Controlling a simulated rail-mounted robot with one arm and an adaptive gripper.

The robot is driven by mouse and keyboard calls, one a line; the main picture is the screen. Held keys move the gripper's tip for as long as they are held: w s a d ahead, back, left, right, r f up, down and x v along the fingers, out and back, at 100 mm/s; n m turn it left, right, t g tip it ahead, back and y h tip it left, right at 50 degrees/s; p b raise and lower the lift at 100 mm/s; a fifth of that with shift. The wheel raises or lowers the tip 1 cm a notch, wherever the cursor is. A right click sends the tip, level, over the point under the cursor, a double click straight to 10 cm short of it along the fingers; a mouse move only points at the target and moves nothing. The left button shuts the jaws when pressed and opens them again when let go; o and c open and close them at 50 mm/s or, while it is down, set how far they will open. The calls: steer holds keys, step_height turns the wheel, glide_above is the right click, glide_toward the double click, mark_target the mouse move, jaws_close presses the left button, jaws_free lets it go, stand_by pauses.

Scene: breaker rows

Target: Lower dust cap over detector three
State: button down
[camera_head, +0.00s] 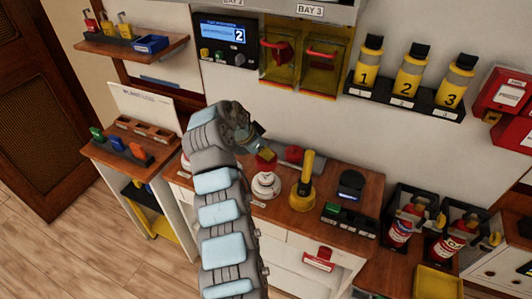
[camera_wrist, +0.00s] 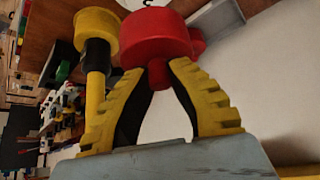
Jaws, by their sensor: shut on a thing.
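My gripper (camera_wrist: 160,85) is shut on the stem of a red dust cap (camera_wrist: 158,38) in the wrist view, with a ridged yellow-and-black finger on each side. In the head view my gripper (camera_head: 258,150) is over the wooden bench, and the red cap (camera_head: 266,159) shows small at its tip. A white round detector (camera_head: 266,186) stands on the bench just below the cap in the picture. The gap between them is hard to judge, and I cannot read which detector it is. My arm hides the bench to its left, where another white round thing partly shows.
A yellow tool with a black collar (camera_head: 303,182) stands upright close right of the detector; it also shows in the wrist view (camera_wrist: 97,45). A grey and red cylinder (camera_head: 294,154) is behind. A black device (camera_head: 350,185) stands further right. Numbered bottles (camera_head: 409,75) sit on the wall shelf.

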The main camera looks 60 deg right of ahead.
steer(key=b, duration=0.4)
glide_above(270, 174)
steer(key=a, duration=0.2)
steer(key=shift+w+d+f, duration=0.1)
steer(key=shift+w+f, duration=0.15)
steer(key=shift+f, duration=1.3)
steer(key=shift+w+d+f, duration=0.1)
steer(key=shift+w+f, duration=0.1)
steer(key=shift+f, duration=1.3)
steer(key=shift+a+b, duration=0.1)
steer(key=shift+b, duration=1.1)
steer(key=shift+f+b, duration=1.3)
steer(key=shift+f, duration=0.1)
steer(key=c, duration=1)
jaws_free()
steer(key=shift+c, duration=0.2)
steer(key=shift+r, duration=0.1)
steer(key=v, duration=1.2)
steer(key=shift+w, duration=0.15)
